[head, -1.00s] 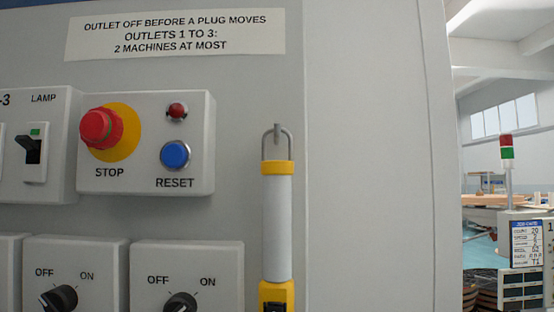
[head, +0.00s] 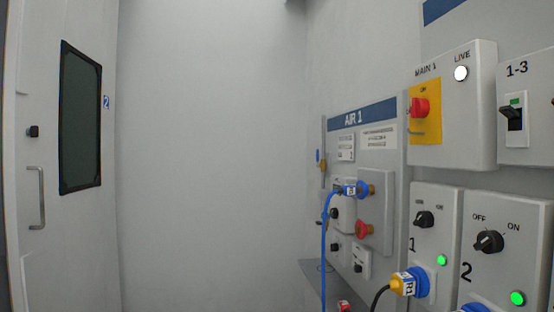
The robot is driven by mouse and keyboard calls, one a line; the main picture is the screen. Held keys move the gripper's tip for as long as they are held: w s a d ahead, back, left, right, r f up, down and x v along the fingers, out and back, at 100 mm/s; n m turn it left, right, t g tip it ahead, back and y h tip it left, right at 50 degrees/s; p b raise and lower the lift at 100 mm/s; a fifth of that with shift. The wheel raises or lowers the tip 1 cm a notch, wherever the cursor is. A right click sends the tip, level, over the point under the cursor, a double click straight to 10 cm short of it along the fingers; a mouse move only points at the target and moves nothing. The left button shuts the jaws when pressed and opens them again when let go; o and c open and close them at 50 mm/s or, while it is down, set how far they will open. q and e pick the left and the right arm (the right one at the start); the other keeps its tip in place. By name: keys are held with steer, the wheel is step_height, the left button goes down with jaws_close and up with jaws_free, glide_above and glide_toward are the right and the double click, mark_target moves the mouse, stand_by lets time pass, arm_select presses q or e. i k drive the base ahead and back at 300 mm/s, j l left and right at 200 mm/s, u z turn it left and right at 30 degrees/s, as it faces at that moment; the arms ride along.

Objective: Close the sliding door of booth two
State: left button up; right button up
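A pale grey door panel (head: 60,240) stands at the left of the head view. It has a dark window (head: 80,118), a vertical metal handle (head: 37,198) and a small black knob (head: 34,131). A small blue label with a 2 (head: 106,102) is beside the window. The panel's lower part and its left side run out of the picture, and I cannot tell whether it stands open or shut. Neither of my grippers shows in the view.
On the right wall are the AIR 1 panel (head: 390,160) with a blue hose (head: 324,250), the MAIN 1 box (head: 476,130), and outlet boxes 1 (head: 432,205) and 2 (head: 505,205) with green lights. A plain grey wall (head: 210,150) is straight ahead.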

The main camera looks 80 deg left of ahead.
mark_target(60, 66)
steer(key=u, duration=3.5)
steer(key=i+u, duration=0.15)
steer(key=i+l+z, duration=0.15)
steer(key=i, duration=0.55)
steer(key=i+l+z, duration=0.2)
steer(key=i, duration=0.5)
